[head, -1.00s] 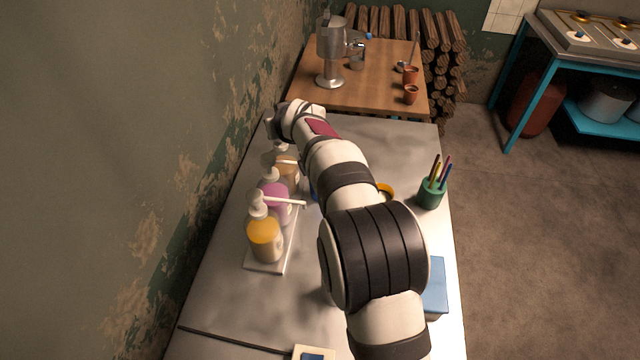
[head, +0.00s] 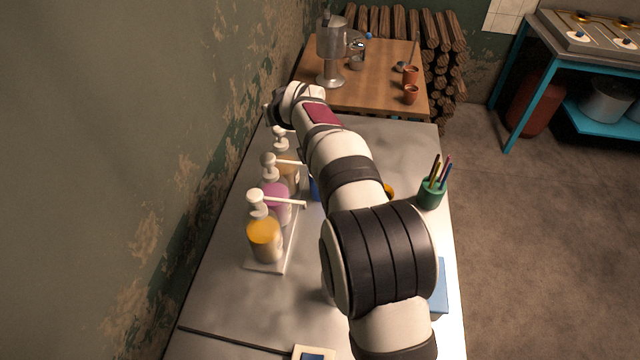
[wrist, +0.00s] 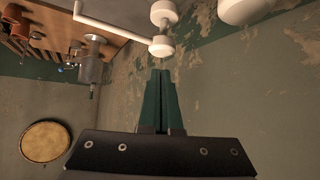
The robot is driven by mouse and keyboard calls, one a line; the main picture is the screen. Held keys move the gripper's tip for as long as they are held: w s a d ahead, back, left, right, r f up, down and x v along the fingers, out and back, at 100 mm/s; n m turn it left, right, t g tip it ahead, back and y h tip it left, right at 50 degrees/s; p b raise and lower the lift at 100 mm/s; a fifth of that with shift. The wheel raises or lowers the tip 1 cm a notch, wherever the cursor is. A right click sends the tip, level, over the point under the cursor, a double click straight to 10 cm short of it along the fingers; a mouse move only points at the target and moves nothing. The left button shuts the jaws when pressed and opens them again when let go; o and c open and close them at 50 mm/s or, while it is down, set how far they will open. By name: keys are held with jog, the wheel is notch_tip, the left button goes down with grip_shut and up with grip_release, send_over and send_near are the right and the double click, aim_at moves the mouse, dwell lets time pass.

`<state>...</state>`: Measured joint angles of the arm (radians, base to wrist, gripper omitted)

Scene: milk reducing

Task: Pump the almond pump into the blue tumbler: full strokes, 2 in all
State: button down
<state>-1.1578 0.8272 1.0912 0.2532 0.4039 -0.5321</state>
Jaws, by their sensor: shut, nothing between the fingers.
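Several pump bottles stand in a row on a pale tray (head: 262,268): a yellow-orange bottle (head: 265,241) in front, a purple one (head: 276,208) in the middle and a tan one (head: 289,180) behind. Their labels cannot be read. The blue tumbler (head: 314,188) shows only as a sliver left of my arm. My gripper (wrist: 160,74) is shut and empty; its green fingers point towards a white pump head (wrist: 161,46) with a long spout, apparently not touching it. In the head view the fingertips are hidden beyond my wrist.
A green pen cup (head: 431,193) stands at the right edge of the metal table (head: 225,310). A blue box (head: 440,285) is partly behind my arm. The wall is close on the left. A wooden table (head: 375,95) with a metal machine (head: 332,50) stands beyond.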

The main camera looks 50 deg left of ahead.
aim_at(280, 129)
jog(key=shift+f, duration=0.1)
jog(key=shift+f, duration=1.55)
jog(key=shift+r, duration=1.55)
notch_tip(280, 129, up, 6)
jog(key=shift+r, duration=0.1)
